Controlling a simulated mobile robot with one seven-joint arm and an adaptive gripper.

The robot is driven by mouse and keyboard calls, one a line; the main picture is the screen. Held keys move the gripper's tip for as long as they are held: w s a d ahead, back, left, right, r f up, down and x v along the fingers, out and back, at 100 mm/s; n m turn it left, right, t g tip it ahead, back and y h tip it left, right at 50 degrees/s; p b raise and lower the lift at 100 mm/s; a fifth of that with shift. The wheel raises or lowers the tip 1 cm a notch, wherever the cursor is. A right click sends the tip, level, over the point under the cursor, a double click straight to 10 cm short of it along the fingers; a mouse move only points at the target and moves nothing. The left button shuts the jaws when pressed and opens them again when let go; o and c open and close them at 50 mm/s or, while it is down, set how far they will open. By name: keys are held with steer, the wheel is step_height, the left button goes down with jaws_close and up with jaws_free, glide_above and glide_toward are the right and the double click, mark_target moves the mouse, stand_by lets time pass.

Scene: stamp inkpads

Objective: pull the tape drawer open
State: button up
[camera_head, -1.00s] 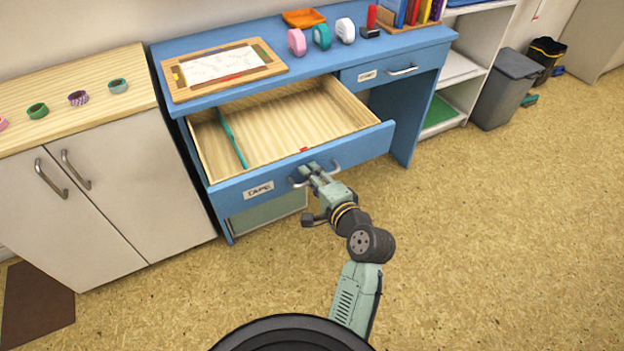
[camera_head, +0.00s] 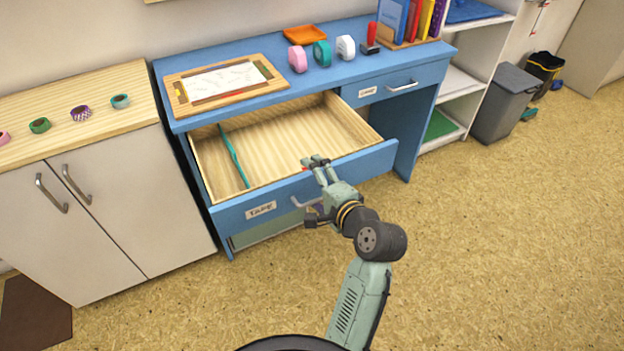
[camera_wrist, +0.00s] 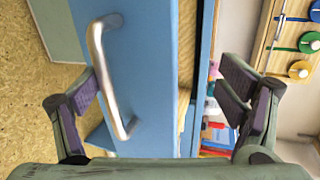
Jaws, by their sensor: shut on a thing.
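The blue tape drawer (camera_head: 345,165) stands pulled out from the desk, its pale wooden inside showing. Its front has a "TAPE" label (camera_head: 261,210) and a silver handle (camera_head: 305,201), which shows large in the wrist view (camera_wrist: 101,75). My gripper (camera_head: 318,162) is at the top edge of the drawer front, above the handle. In the wrist view my fingers (camera_wrist: 160,95) are well apart, one on the handle side and one past the top edge, with the drawer front between them. Exact contact is hard to tell. A teal strip (camera_head: 234,156) lies inside the drawer.
A second drawer (camera_head: 395,85) under the desktop is closed. Tape dispensers (camera_head: 322,54) and a framed board (camera_head: 226,78) are on the desk (camera_head: 300,85). A cabinet (camera_head: 105,210) with tape rolls stands at left.

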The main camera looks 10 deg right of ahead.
steer(key=shift+s+d+r+t+p, duration=0.2)
steer(key=shift+s+r, duration=0.25)
steer(key=shift+r, duration=0.2)
steer(key=shift+s+d+r+t+p, duration=0.15)
steer(key=shift+s+r, duration=0.25)
steer(key=shift+r, duration=0.2)
steer(key=shift+c, duration=0.8)
steer(key=shift+v, duration=0.85)
steer(key=c, duration=1)
steer(key=shift+s+a+f+p+v, duration=0.15)
steer(key=shift+p+v, duration=0.3)
steer(key=shift+v, duration=0.95)
steer(key=shift+f+p+v, duration=0.25)
steer(key=shift+p+v, duration=0.25)
steer(key=shift+v, duration=0.85)
steer(key=shift+s+a+f+p+v, duration=0.15)
steer(key=shift+p+v, duration=0.3)
steer(key=shift+v, duration=0.95)
steer(key=shift+d+p, duration=0.1)
steer(key=shift+p, duration=0.25)
